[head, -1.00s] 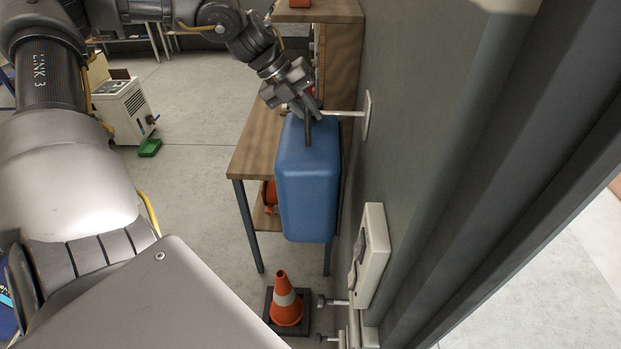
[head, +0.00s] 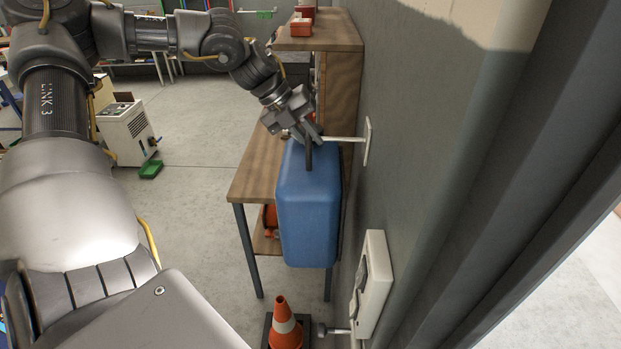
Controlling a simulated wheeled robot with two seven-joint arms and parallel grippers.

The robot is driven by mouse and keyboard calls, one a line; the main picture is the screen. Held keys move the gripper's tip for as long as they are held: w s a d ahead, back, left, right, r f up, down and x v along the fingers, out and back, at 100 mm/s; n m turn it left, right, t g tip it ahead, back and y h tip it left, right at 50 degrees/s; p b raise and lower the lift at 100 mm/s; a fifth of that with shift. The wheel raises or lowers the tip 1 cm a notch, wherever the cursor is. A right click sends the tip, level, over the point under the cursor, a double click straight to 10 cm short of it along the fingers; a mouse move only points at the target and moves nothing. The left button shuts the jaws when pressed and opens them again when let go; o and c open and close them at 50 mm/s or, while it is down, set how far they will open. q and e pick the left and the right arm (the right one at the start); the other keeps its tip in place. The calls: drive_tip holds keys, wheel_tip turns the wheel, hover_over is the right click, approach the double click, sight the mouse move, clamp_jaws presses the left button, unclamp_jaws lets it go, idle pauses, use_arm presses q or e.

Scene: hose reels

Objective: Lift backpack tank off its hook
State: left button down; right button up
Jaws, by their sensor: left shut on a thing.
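The blue backpack tank (head: 308,215) hangs upright beside the wall in the middle of the head view. A white wall hook (head: 350,139) reaches from its wall plate toward the top of the tank. My left gripper (head: 307,137) is at the tank's top and is shut on its dark handle (head: 308,158). The gripper hides where the hook and handle meet, so I cannot tell whether they touch. My right gripper is not in view.
A wooden workbench (head: 258,165) with a raised shelf stands behind and left of the tank. An orange traffic cone (head: 284,325) stands on the floor below. A white wall box (head: 374,280) is at the lower right. Open floor lies left of the bench.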

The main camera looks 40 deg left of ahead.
use_arm(q)
drive_tip(key=shift+w+r, duration=0.1)
drive_tip(key=shift+r, duration=0.15)
drive_tip(key=shift+r+b, duration=0.4)
drive_tip(key=shift+b, duration=0.1)
drive_tip(key=shift+r+b, duration=0.8)
drive_tip(key=shift+r, duration=0.4)
drive_tip(key=s+a+b, duration=0.5)
drive_tip(key=s+a, duration=0.6)
drive_tip(key=a, duration=0.3)
drive_tip(key=shift+a+b, duration=0.25)
drive_tip(key=shift+b, duration=0.05)
drive_tip(key=shift+r, duration=0.25)
drive_tip(key=shift+r+p, duration=0.95)
drive_tip(key=shift+p, duration=0.35)
